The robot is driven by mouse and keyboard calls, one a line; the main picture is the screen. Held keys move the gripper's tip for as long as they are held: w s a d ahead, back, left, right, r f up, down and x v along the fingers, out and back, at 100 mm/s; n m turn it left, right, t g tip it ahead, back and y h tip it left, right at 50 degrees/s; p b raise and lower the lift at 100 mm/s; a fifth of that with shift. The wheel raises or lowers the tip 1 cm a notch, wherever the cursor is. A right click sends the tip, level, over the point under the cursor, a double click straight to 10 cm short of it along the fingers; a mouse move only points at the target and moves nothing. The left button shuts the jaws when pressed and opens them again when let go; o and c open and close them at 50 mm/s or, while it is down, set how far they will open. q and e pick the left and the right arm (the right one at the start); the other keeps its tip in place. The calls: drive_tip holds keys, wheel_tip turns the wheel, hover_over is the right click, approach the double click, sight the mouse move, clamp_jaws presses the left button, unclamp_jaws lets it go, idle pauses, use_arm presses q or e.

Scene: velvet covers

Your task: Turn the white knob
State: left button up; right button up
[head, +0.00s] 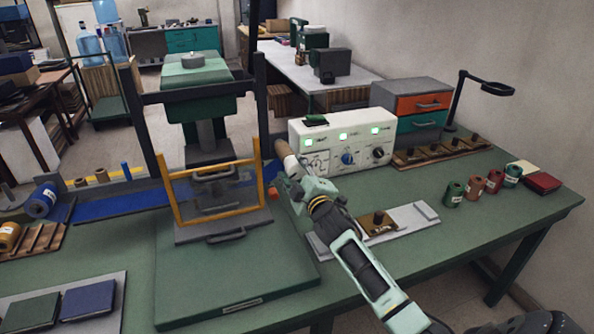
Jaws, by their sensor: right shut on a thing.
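A white control box (340,133) stands on the green table behind my right gripper. Its front has a white knob (317,160) at left, a blue knob (347,158) in the middle and a black knob (378,153) at right. My right gripper (294,173) reaches up from the lower right to the left of the box. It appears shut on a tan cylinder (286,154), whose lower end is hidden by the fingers. The white knob is just right of the gripper and looks apart from it. My left gripper is out of view.
A green press with a yellow-framed clear guard (214,188) stands close left of my right gripper. A grey plate (415,215) lies beneath the arm. Several colored spools stand at right beside a red book (542,183). Open table lies at front right.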

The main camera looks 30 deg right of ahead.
drive_tip(key=shift+r, duration=0.3)
drive_tip(key=o, duration=1.1)
drive_tip(key=shift+f, duration=0.1)
drive_tip(key=shift+s+f, duration=0.1)
drive_tip(key=shift+f, duration=0.05)
drive_tip(key=v, duration=1.2)
